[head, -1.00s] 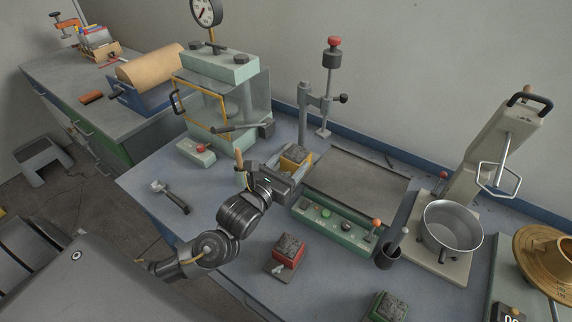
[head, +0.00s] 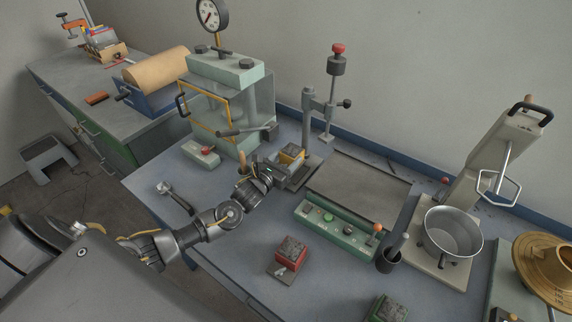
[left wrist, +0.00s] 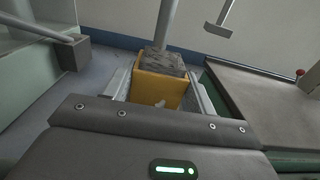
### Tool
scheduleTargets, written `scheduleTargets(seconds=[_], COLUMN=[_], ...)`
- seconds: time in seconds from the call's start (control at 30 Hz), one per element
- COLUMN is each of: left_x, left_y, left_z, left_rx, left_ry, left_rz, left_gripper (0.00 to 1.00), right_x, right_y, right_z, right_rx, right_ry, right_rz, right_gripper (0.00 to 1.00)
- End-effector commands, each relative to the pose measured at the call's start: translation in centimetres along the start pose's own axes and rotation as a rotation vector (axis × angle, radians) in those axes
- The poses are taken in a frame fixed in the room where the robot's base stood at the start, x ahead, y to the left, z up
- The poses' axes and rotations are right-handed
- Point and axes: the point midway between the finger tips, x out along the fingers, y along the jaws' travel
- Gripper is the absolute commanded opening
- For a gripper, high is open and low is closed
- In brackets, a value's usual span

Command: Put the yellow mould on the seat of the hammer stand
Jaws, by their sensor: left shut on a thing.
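The yellow mould (head: 288,157) has a dark grey, rough-looking fill on top. In the left wrist view the mould (left wrist: 158,92) is upright between the two fingers. My left gripper (head: 284,163) is shut on it, with the fingers at its sides. The hammer stand (head: 308,120) has a grey post, a dark weight with a red knob, and a hanging foot. The mould is close in front of the post and over or beside the base plate (head: 307,178). The seat is hidden, and I cannot tell whether the mould touches it. My right gripper is out of view.
A glass-fronted press (head: 228,95) stands just left of the stand. A green control unit with a grey plate (head: 357,187) is close on the right. A red mould (head: 290,254) and a green mould (head: 387,309) are nearer the front. A metal bowl (head: 453,235) stands right.

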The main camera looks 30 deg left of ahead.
Motion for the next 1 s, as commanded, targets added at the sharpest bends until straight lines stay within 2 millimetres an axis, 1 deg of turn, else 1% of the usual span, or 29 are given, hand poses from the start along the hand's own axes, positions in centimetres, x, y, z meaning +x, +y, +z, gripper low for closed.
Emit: scheduleTargets(seconds=[0.03, 0.17, 0.4, 0.5, 0.73, 0.87, 0.9, 1.0], left_x=[0.1, 0.3, 0.4, 0.4, 0.4, 0.4, 0.3, 0.3], left_y=[0.1, 0.2, 0.3, 0.3, 0.3, 0.3, 0.3, 0.3], left_z=[0.2, 0.0, -2.7, -3.2, -3.3, -3.6, -3.8, -3.8], left_rx=[-0.001, -0.001, -0.002, -0.001, 0.0, 0.0, 0.0, 0.0], left_ry=[-0.007, -0.006, -0.005, -0.006, -0.007, -0.007, 0.0, 0.0], left_rz=[0.001, 0.001, 0.002, 0.001, 0.0, 0.0, 0.0, 0.0], left_gripper=[0.07, 0.07, 0.07, 0.07, 0.07, 0.07, 0.59, 0.72], right_x=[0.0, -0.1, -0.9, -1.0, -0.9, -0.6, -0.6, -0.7], right_y=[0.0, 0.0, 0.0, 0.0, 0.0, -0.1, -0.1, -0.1], right_z=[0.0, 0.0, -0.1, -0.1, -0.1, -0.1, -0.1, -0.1], right_rx=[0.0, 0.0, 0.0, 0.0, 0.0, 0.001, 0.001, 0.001], right_ry=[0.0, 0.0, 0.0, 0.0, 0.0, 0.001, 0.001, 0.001], right_rz=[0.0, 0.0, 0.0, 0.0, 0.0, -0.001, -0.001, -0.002], right_gripper=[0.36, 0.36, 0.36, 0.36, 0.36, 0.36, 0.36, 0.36])
